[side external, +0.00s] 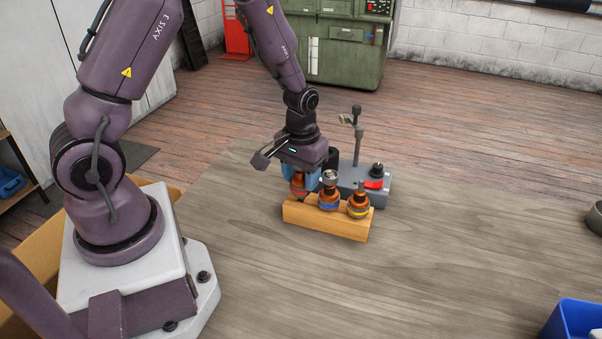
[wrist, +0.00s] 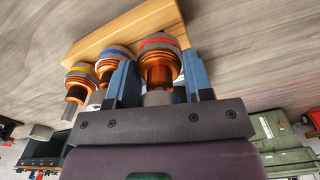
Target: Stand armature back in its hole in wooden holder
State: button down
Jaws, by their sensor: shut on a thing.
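The wooden holder (side external: 325,222) is a light block on the table, also at the top of the wrist view (wrist: 120,30). My gripper (side external: 300,177) is over its left end, its blue fingers shut on the red-banded armature (side external: 299,190). In the wrist view, my gripper (wrist: 160,68) has one finger on each side of this copper-wound armature (wrist: 160,62). It looks upright, its lower end at the holder's top; I cannot tell how deep it sits. A blue-banded armature (side external: 329,195) and a yellow-banded armature (side external: 358,202) stand upright in the holder beside it.
A grey fixture (side external: 376,193) with an upright post and a red part stands just behind the holder. A blue bin (side external: 578,322) is at the front right corner, and a grey bowl-like object (side external: 594,216) at the right edge. The table in front is clear.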

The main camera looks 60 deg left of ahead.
jog(key=shift+f, duration=0.95)
dwell(0.8)
jog(key=shift+c, duration=2.2)
grip_release()
jog(key=shift+d, duration=0.15)
jog(key=shift+r, duration=4)
jog(key=s+d+r+m+t, duration=0.2)
jog(key=s+r, duration=0.4)
jog(key=r, duration=0.4)
jog(key=s+d+r+m+t, duration=0.3)
jog(key=s+d+r+m, duration=0.1)
jog(key=s+r, duration=0.3)
notch_tip(320, 180, up, 3)
jog(key=shift+s+d+f+t, duration=0.15)
jog(key=shift+s+d+t, duration=0.15)
jog(key=shift+d, duration=0.55)
